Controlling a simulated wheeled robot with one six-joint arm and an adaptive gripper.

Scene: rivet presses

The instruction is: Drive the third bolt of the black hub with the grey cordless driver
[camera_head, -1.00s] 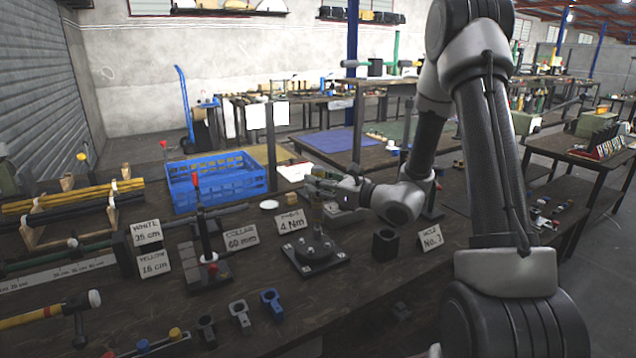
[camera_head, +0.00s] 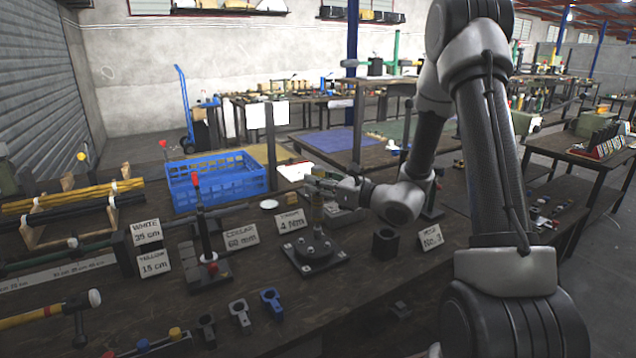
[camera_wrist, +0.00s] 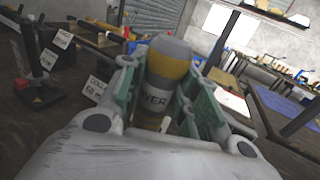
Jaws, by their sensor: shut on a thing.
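The black hub (camera_head: 312,254) sits on a square dark plate on the table, with several bolts standing on its top. My gripper (camera_head: 318,186) is above the hub and shut on the cordless driver (camera_wrist: 168,66). In the wrist view the driver is a grey and yellow-tan upright body between the green finger pads, with the letters "VER" showing. In the head view the driver (camera_head: 318,208) points down at the hub. Its tip is too small to tell whether it touches a bolt. A card reading "4 Nm" (camera_head: 292,221) stands behind the hub.
A black square socket block (camera_head: 385,243) stands right of the hub, beside a "No. 3" card (camera_head: 430,237). A red-topped lever press (camera_head: 203,235) stands to the left. Collars in black, grey and blue (camera_head: 272,304) lie in front. A blue crate (camera_head: 216,181) is behind.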

